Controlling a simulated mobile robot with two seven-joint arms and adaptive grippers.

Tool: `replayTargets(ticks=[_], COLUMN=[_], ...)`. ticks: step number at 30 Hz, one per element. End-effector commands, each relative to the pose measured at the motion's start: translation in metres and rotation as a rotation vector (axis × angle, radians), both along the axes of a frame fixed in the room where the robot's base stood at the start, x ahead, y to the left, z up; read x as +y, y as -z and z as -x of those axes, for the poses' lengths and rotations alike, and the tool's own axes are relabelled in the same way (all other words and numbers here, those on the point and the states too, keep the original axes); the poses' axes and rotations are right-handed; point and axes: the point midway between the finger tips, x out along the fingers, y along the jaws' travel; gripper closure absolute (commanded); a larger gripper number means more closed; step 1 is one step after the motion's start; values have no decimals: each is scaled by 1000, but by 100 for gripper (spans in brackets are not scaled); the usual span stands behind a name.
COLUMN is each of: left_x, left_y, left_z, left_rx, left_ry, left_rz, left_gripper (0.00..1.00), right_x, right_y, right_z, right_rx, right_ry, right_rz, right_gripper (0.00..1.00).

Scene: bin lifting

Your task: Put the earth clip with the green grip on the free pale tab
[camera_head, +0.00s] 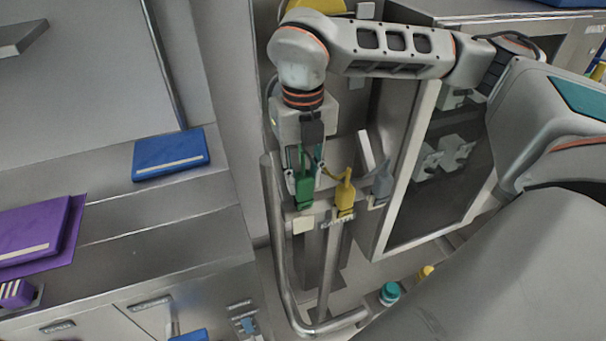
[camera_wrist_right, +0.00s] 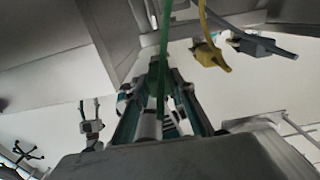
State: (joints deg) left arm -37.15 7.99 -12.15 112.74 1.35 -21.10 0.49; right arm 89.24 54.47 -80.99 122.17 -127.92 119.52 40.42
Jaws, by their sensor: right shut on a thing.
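The earth clip with the green grip (camera_head: 305,190) is between the fingers of my right gripper (camera_head: 302,178) in the head view. My right gripper is shut on it, pointing down. The free pale tab (camera_head: 303,225) shows just below the green clip on the rail. I cannot tell whether the clip touches the tab. In the right wrist view a green cable (camera_wrist_right: 164,50) runs down between the fingers of my right gripper (camera_wrist_right: 160,72), and the clip's jaws are hidden. My left gripper is not in view.
A yellow clip (camera_head: 345,196) and a grey clip (camera_head: 382,184) hang close to the right of the green one; both show in the wrist view, yellow (camera_wrist_right: 207,54) and grey (camera_wrist_right: 256,45). A metal tube frame (camera_head: 275,240) and a glazed cabinet door (camera_head: 436,170) flank the rail.

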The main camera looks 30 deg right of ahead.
Motion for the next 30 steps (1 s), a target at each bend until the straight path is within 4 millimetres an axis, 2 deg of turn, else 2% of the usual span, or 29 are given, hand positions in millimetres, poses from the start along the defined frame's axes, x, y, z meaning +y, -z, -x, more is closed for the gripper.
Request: replayTargets(ticks=[15,30], left_x=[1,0], left_y=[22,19], left_z=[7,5], left_rx=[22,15], left_ry=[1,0], left_rz=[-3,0], left_gripper=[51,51], right_x=[0,0], right_y=[25,28], right_z=[0,0], right_rx=[1,0], right_ry=[0,0], right_rz=[0,0], right_gripper=[100,100])
